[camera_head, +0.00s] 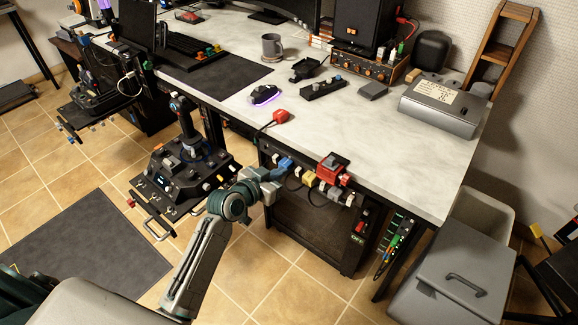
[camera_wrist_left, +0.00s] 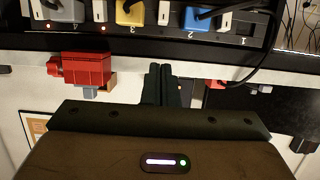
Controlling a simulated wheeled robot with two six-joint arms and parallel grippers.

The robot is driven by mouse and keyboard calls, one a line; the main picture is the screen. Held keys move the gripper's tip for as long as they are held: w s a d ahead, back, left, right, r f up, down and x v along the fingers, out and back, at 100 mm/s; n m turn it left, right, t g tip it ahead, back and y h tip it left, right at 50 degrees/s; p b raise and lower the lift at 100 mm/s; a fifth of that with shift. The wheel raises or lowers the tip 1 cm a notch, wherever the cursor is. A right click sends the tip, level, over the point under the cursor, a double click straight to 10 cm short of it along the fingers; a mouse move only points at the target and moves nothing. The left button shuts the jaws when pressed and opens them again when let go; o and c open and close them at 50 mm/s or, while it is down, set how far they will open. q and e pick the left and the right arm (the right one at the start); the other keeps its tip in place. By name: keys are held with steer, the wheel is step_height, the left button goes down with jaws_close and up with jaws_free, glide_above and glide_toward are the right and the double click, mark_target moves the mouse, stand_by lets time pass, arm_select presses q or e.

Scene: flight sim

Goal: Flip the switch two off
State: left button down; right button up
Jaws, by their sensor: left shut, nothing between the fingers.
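A black power strip (camera_wrist_left: 215,39) runs along the top of the left wrist view, with upside-down numbers 1 to 4. A blue plug (camera_wrist_left: 201,18) sits at number 2, with a white rocker switch (camera_wrist_left: 166,13) to its left and another white switch (camera_wrist_left: 226,20) to its right. I cannot tell which is switch two's, or its position. My left gripper (camera_wrist_left: 164,72) is shut and empty, its fingertips just short of the strip, below the blue plug's left side. In the head view my left gripper (camera_head: 272,182) is beside the blue plug (camera_head: 285,164) under the desk edge. My right gripper is out of view.
A yellow plug (camera_wrist_left: 130,13) and a grey plug (camera_wrist_left: 66,10) sit farther along the strip. A red object (camera_head: 332,169) is at the desk edge. A joystick panel (camera_head: 185,165) stands left of my arm. Floor is free below.

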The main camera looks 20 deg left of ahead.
arm_select(q)
steer(key=v, duration=0.4)
steer(key=shift+s+f, duration=0.15)
steer(key=shift+f, duration=0.2)
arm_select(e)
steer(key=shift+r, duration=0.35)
